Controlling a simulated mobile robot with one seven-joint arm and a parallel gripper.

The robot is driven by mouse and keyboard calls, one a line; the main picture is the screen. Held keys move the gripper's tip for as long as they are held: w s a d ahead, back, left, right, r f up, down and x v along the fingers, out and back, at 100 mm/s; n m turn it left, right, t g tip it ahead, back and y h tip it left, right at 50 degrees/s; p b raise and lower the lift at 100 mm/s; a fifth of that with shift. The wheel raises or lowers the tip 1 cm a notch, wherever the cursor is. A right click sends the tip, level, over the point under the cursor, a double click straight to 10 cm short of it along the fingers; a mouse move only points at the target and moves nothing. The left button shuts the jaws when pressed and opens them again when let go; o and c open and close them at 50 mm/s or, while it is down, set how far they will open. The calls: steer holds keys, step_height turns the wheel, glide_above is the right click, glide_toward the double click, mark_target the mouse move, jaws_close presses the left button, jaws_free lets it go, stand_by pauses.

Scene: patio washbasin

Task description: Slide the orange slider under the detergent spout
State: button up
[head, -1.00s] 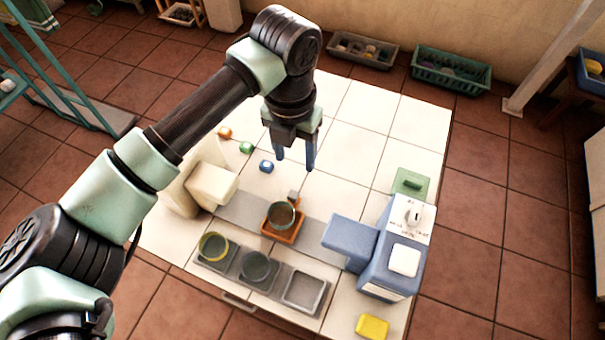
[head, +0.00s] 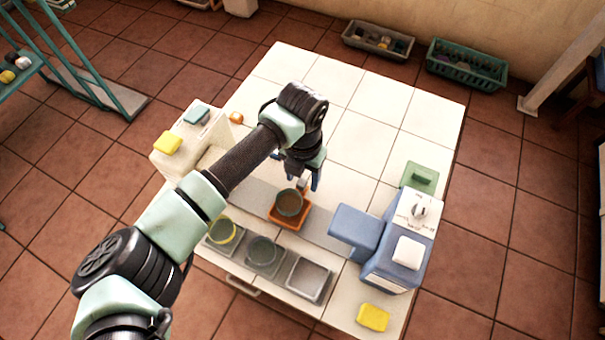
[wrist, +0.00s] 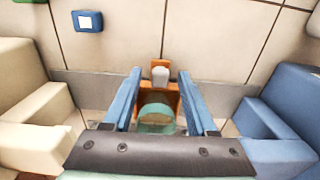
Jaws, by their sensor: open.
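The orange slider (head: 281,218) sits on a grey track between a cream dispenser (head: 187,140) at left and a blue machine (head: 398,235) with an overhanging spout block (head: 355,232) at right. Which one is the detergent is not clear. A teal cup (head: 290,203) with brown inside stands on the slider. A pale grey knob (wrist: 160,75) rises from the slider's far side. My gripper (head: 302,178) is open, just above and behind the slider. In the wrist view its blue fingers (wrist: 160,84) flank the knob with gaps. Their height against the knob is hard to judge.
A grey tray (head: 287,280) in front of the track holds a yellow-rimmed cup (head: 222,231) and a grey cup (head: 262,252); its right place is empty. A yellow block (head: 372,318) lies front right. The white tiled top behind is largely clear.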

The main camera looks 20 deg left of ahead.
jaws_close()
steer(key=shift+r, duration=0.1)
stand_by(1.3)
